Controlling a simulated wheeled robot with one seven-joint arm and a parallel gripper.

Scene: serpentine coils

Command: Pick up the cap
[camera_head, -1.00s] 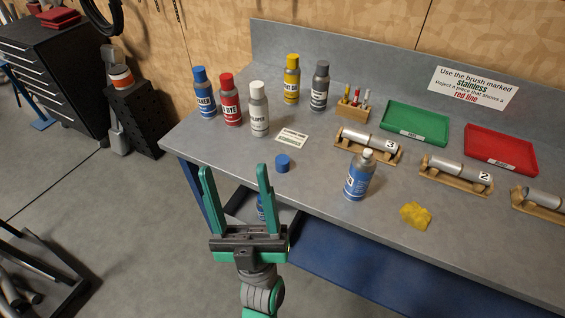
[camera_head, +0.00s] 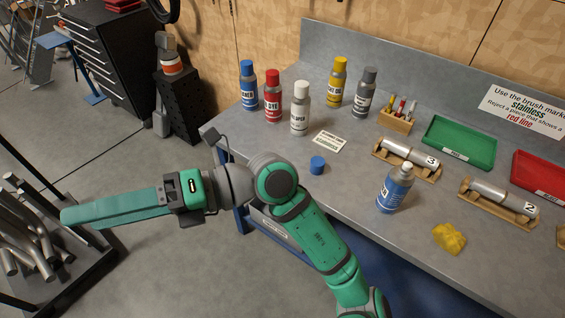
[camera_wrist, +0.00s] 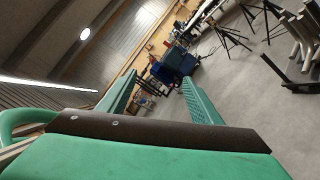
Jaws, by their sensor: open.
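The small blue cap (camera_head: 317,165) sits alone on the grey workbench, near its front left edge. A blue spray can (camera_head: 395,188) with a white nozzle and no cap stands upright to its right. My gripper (camera_head: 66,215) is off the bench to the left, well apart from the cap, and its fingers point left. In the wrist view its two green fingers (camera_wrist: 158,80) are spread with nothing between them. The wrist view shows the room and floor, with no cap visible. My arm crosses in front of the bench's front left corner.
Capped bottles, such as the red one (camera_head: 273,97), stand behind the cap with a white label card (camera_head: 330,141). A yellow cloth (camera_head: 449,238), cylinders on wooden cradles (camera_head: 407,168) and a green tray (camera_head: 459,143) lie rightward. A rack of pipes (camera_head: 38,250) is near my gripper.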

